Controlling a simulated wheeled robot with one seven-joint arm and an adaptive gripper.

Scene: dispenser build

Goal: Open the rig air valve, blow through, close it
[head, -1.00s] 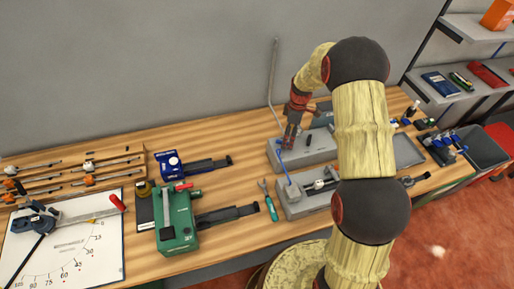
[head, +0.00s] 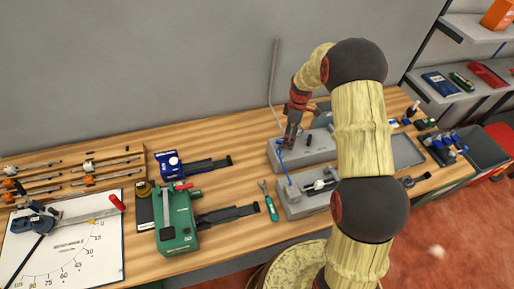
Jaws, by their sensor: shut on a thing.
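The grey rig block (head: 318,152) stands on the bench, right of centre. A blue tube (head: 284,168) curves down from its left end to a second grey block (head: 306,206) in front. My gripper (head: 288,144) is low over the left end of the rear block, shut on the rig air valve. The valve is small and mostly hidden by my fingers, so its handle position cannot be told. A small dark knob or pin shows on the block's top, right of my gripper.
A teal-handled tool (head: 269,206) lies left of the front block. A green device (head: 177,222) and a blue device (head: 172,164) stand further left. A grey tray (head: 407,150) and blue-topped parts are at right.

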